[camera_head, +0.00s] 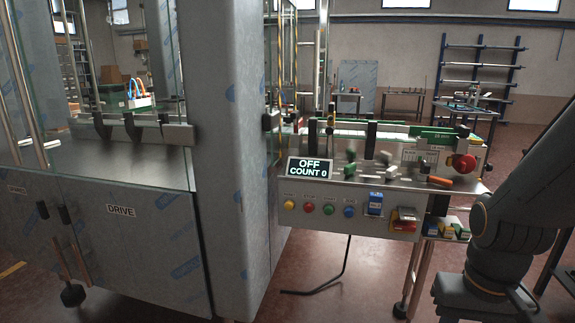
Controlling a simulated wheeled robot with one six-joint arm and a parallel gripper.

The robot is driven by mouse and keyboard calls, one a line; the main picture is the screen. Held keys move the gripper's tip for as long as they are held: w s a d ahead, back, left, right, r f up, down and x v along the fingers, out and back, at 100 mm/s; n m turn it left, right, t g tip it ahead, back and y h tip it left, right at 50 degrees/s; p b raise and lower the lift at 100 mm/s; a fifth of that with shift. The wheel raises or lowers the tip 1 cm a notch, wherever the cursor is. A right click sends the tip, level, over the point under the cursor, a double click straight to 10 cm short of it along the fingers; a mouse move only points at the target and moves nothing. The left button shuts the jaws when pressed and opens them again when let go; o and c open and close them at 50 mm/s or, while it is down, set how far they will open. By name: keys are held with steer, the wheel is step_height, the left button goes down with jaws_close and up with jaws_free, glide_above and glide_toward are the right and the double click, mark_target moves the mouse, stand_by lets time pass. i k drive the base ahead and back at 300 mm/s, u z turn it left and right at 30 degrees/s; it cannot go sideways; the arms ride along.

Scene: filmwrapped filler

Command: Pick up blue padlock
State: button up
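No padlock shape can be made out clearly at this size. A small blue block with a pale label (375,203) sits on the front panel of the machine (345,220), right of the blue button. Another small blue item (431,228) sits low at the panel's right end, beside yellow (446,230) and green (463,232) items. I cannot tell which blue item is the padlock. My arm shows at the right edge, right of the machine. My gripper is out of the picture.
A display reading OFF, COUNT 0 (309,169) stands above several coloured buttons. A red knob (463,163) and an orange-handled tool (439,181) are at the panel's right. A large cabinet marked DRIVE (120,211) fills the left. A black cable (338,280) hangs to the floor.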

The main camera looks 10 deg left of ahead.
mark_target(376, 199)
steer(key=k, duration=0.55)
steer(key=z, duration=0.9)
steer(key=i, duration=1.45)
steer(key=u, duration=0.8)
steer(key=i, duration=0.65)
steer(key=u, duration=0.75)
